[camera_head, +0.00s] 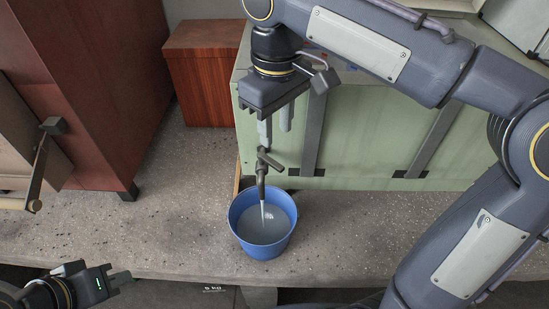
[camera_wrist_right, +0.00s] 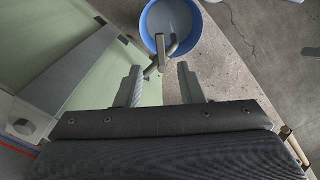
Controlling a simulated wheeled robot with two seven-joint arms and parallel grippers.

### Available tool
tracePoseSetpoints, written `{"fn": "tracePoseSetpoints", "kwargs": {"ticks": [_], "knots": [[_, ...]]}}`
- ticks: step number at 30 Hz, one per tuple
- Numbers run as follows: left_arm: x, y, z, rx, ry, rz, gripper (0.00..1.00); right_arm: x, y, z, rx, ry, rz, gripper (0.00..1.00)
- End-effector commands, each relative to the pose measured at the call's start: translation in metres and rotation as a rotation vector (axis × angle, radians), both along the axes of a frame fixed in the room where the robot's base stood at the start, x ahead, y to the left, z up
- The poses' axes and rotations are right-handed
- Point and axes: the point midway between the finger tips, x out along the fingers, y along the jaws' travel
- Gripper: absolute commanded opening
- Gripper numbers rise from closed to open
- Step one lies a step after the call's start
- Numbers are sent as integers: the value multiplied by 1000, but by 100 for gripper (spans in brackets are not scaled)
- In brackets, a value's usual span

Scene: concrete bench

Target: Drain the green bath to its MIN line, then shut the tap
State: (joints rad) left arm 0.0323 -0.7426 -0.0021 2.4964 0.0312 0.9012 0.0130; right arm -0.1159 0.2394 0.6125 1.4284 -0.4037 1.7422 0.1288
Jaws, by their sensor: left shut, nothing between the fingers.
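The green bath (camera_head: 375,150) stands at the back right of the bench; no MIN line or liquid level shows on it in these views. Its dark metal tap (camera_head: 262,180) sticks out at the front left and a stream runs from it. A blue bucket (camera_head: 236,222) under the tap holds cloudy liquid. My right gripper (camera_head: 276,135) is open just above the tap, pointing down. In the right wrist view, the tap handle (camera_wrist_right: 152,71) lies near the gap between the fingertips (camera_wrist_right: 160,72). My left gripper (camera_head: 124,277) is shut and empty at the lower left.
A reddish wooden block (camera_head: 203,85) stands left of the bath. A large red-brown cabinet (camera_head: 95,80) with a bar handle (camera_head: 40,165) fills the left. The speckled bench (camera_head: 150,225) is clear between cabinet and bucket. My right arm covers part of the bath.

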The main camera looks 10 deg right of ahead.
Motion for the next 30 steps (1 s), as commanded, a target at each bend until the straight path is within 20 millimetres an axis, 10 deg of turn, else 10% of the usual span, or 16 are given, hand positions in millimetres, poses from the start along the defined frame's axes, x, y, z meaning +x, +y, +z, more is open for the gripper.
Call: {"fn": "tracePoseSetpoints", "kwargs": {"ticks": [18, 30], "knots": [[0, 0, -16, 0, 0, 0, 0, 2, 2, -73, -2, 7, 7, 35], [0, 0, -16, 0, 0, 0, 0, 2, 2, -77, -1, 5, 6, 27]]}}
